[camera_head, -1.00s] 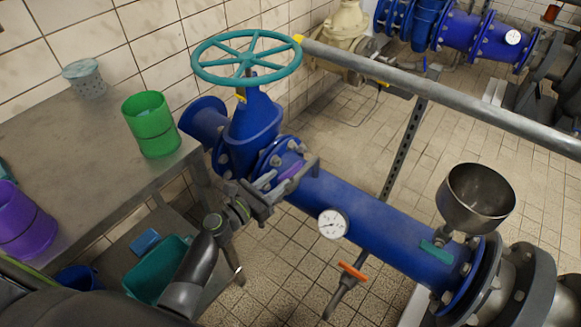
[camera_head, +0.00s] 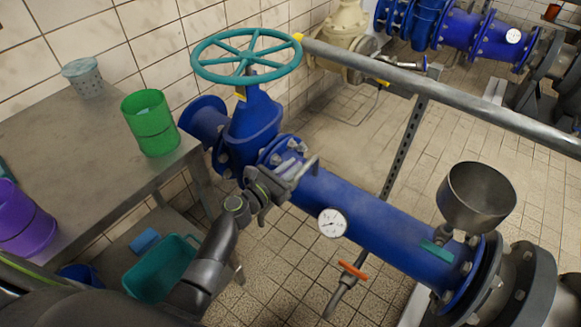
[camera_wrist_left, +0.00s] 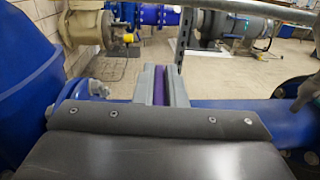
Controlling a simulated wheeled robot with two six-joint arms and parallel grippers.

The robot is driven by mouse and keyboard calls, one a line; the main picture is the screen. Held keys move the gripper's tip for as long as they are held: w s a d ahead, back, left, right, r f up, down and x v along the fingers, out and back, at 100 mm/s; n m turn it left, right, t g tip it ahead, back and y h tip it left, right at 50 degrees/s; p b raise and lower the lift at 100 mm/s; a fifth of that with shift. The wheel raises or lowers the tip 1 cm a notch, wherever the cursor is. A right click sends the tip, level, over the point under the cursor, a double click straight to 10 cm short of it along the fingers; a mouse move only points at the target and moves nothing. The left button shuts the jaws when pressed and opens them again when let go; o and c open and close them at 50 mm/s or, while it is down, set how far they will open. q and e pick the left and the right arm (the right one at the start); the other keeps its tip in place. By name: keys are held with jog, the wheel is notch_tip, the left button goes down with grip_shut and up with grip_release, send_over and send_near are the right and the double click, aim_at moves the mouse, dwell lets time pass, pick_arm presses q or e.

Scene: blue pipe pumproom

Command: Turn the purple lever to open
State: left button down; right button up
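The purple lever (camera_wrist_left: 159,86) shows in the left wrist view as a narrow upright strip between the two grey fingers of my left gripper (camera_wrist_left: 164,86). The fingers lie close on both sides of it, and the gripper looks shut on it. In the head view my left gripper (camera_head: 294,170) is over the blue pipe (camera_head: 375,222), just right of the flanged valve body. The lever is hidden there behind the fingers. Its base is hidden in both views. My right gripper is not in view.
A teal handwheel (camera_head: 246,57) stands above the valve. A gauge (camera_head: 332,223), an orange-handled tap (camera_head: 352,271), a teal handle (camera_head: 437,252) and a metal funnel (camera_head: 476,198) are along the pipe. A grey rail (camera_head: 440,95) crosses behind. A table (camera_head: 75,150) with cups stands left.

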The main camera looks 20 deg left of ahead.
pick_arm(q)
jog(key=shift+n+t+y, duration=0.4)
jog(key=shift+n+y, duration=0.2)
jog(key=shift+y, duration=0.5)
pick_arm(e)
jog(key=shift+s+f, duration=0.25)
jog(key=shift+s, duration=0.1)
pick_arm(q)
jog(key=c, duration=1.5)
grip_release()
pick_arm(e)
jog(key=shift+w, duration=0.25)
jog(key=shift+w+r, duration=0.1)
